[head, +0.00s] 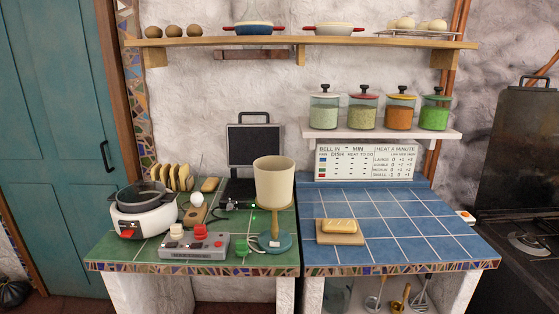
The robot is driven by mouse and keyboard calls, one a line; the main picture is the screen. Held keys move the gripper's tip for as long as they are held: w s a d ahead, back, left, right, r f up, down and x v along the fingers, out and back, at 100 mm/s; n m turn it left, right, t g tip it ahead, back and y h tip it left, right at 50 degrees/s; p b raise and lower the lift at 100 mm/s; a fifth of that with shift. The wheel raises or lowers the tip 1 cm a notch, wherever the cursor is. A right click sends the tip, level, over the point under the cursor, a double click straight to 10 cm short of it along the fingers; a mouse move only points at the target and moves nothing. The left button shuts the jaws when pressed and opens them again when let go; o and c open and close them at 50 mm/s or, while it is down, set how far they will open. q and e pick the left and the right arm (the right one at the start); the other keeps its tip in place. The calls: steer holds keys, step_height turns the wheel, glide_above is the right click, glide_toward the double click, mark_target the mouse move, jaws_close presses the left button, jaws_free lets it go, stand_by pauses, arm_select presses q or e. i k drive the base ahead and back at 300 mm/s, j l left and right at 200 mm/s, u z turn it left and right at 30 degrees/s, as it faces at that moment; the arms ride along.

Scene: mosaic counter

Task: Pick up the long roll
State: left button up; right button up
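A pale tan, elongated roll (338,225) with light marks on top lies on a small wooden board (341,239). The board rests on the left part of the blue tiled counter (420,249), a little back from its front edge. Neither of my grippers shows in the head view, so nothing is seen touching the roll.
On the green side stand a lamp-like stand with a cream shade (273,185), a grey button box (194,246), a white cooker with a pan (143,220) and an open black press (255,150). The blue tiles right of the board are clear. Jars (362,110) stand on a shelf above.

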mark_target(344, 226)
steer(key=i+j, duration=0.6)
steer(key=i, duration=0.2)
